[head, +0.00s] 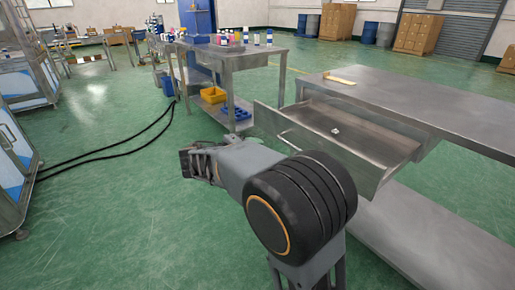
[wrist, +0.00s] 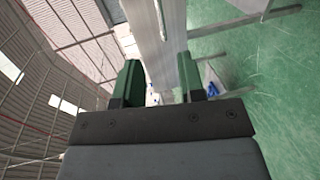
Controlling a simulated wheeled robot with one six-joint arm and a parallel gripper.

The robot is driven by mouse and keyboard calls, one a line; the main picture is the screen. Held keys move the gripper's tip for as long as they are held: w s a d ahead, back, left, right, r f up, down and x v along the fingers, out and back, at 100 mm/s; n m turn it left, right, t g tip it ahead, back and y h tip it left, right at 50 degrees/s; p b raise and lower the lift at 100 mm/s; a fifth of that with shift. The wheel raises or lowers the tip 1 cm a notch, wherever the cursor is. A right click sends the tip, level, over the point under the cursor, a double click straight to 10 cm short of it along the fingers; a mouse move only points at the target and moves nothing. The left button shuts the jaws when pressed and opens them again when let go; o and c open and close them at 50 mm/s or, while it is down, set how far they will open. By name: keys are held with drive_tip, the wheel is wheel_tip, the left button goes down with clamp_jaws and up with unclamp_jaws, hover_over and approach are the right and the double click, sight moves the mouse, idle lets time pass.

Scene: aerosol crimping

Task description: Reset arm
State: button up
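My gripper (head: 188,162) is at the left end of my arm in the head view, out over the green floor and left of the open drawer. In the wrist view its two green-grey fingers (wrist: 158,85) stand apart with a gap between them. Nothing is held in the gap. The wrist view is turned on its side and shows a steel table edge, the wall and the floor beyond the fingers. My arm is bent, with its large dark joint in front of the drawer.
A tan piece (head: 340,79) lies on that table. Another steel table (head: 225,50) behind holds bottles, with yellow and blue bins (head: 213,95) below. Black cables (head: 110,150) cross the open floor at left.

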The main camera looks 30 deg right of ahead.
idle(0.3)
drive_tip(key=s+a+r+m+y+p, duration=0.1)
drive_tip(key=s+a+r+y+p, duration=0.3)
drive_tip(key=p, duration=1.1)
drive_tip(key=s+a+r+m+y+p, duration=0.1)
drive_tip(key=s+a+r+y+p, duration=0.4)
drive_tip(key=s+r+y+p, duration=0.6)
wheel_tip(320, 180, up, 6)
drive_tip(key=s+p, duration=0.2)
drive_tip(key=p, duration=0.3)
drive_tip(key=shift+s+t, duration=0.2)
drive_tip(key=shift+t, duration=0.2)
